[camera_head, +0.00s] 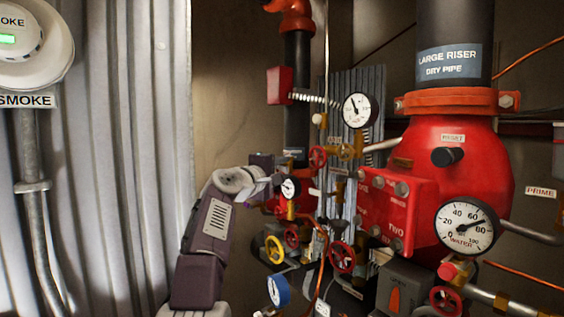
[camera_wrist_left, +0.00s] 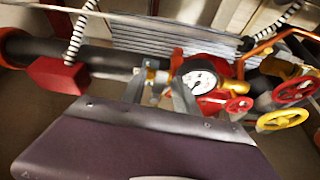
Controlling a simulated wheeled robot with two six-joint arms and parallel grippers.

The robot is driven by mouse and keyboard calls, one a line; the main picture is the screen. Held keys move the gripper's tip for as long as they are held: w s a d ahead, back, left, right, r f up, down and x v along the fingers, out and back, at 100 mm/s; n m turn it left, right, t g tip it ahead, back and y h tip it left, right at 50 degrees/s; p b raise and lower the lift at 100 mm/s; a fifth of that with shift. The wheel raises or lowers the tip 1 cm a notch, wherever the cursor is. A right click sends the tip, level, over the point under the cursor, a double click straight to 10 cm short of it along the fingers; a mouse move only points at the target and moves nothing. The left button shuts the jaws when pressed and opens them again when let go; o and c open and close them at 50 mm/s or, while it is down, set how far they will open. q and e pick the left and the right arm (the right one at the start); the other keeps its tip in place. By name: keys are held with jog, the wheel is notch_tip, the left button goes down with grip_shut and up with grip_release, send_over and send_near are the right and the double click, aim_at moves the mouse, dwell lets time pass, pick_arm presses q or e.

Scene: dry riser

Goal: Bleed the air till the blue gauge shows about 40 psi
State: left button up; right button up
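The blue-rimmed gauge (camera_head: 278,290) is low in the head view, left of centre. Its white face is turned aside and too small to read. My left gripper (camera_head: 272,184) reaches in from the left, beside a small black-rimmed gauge (camera_head: 290,187). In the left wrist view the gripper's two fingers (camera_wrist_left: 158,97) stand apart, with a small brass fitting (camera_wrist_left: 157,77) just beyond or between them. I cannot tell whether they touch it. A white-faced gauge (camera_wrist_left: 201,78) is just right of the fingers. My right gripper is not in view.
Red handwheels (camera_head: 342,257) and a yellow handwheel (camera_head: 274,249) crowd below the left gripper. A large red valve body (camera_head: 462,170) with a water gauge (camera_head: 466,224) stands at right. Another gauge (camera_head: 359,110) is higher up. Corrugated metal (camera_head: 130,150) lines the left side.

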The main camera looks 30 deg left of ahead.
pick_arm(q)
jog(key=shift+w+d, duration=0.1)
jog(key=shift+d, duration=0.2)
jog(key=shift+d+r, duration=0.1)
jog(key=shift+d, duration=0.05)
jog(key=shift+c, duration=0.6)
grip_shut()
jog(key=shift+r+p, duration=0.4)
jog(key=shift+p, duration=0.35)
jog(key=shift+f+n, duration=0.1)
jog(key=shift+n, duration=0.3)
jog(key=shift+f, duration=0.1)
grip_release()
jog(key=shift+o, duration=0.6)
jog(key=shift+a+f, duration=0.1)
jog(key=shift+a, duration=0.2)
